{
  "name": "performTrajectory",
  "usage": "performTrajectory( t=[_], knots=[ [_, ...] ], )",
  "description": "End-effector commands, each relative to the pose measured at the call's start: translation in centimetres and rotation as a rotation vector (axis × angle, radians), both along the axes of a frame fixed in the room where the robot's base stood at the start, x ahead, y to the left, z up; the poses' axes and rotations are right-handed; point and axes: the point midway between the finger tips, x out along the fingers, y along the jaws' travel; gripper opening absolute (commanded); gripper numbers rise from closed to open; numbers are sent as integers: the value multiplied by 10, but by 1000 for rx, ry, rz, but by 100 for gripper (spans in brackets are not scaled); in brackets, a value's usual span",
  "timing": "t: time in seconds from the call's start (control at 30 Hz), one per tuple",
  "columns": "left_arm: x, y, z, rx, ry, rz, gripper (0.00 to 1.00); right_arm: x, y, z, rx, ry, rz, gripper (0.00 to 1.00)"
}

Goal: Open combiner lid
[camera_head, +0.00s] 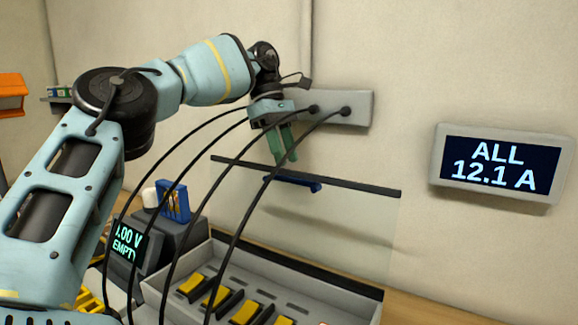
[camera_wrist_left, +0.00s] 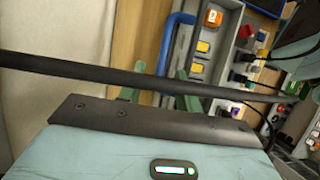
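The combiner lid (camera_head: 340,222) is a clear panel with dark edge strips, standing raised above the combiner box (camera_head: 335,301) in the head view. A blue handle (camera_head: 293,181) sits at its upper edge. My left gripper (camera_head: 282,146) has green fingers and points down just above the handle. The left wrist view shows its two fingers apart (camera_wrist_left: 158,92), with a blue bar (camera_wrist_left: 178,45) beyond them. I cannot tell whether the fingers touch the handle. The box holds several yellow-topped parts (camera_head: 245,312). My right gripper is not in view.
Black cables hang from a grey wall fitting (camera_head: 345,108) across the lid and box. A display (camera_head: 500,163) reading "ALL 12.1 A" is on the right wall. A small display (camera_head: 128,240) reading "EMPTY" and a blue item (camera_head: 173,202) stand left of the box.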

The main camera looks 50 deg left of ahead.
Motion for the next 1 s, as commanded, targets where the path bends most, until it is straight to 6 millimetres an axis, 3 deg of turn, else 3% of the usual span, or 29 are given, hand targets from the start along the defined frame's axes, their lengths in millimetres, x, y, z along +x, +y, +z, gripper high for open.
performTrajectory(
  t=[0.3, 1.0],
  knots=[
    [-1, 9, 20, 0, 2, 0, 34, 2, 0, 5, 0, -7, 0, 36],
    [-1, 9, 20, 0, 2, 0, 34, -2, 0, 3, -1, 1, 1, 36]
  ],
)
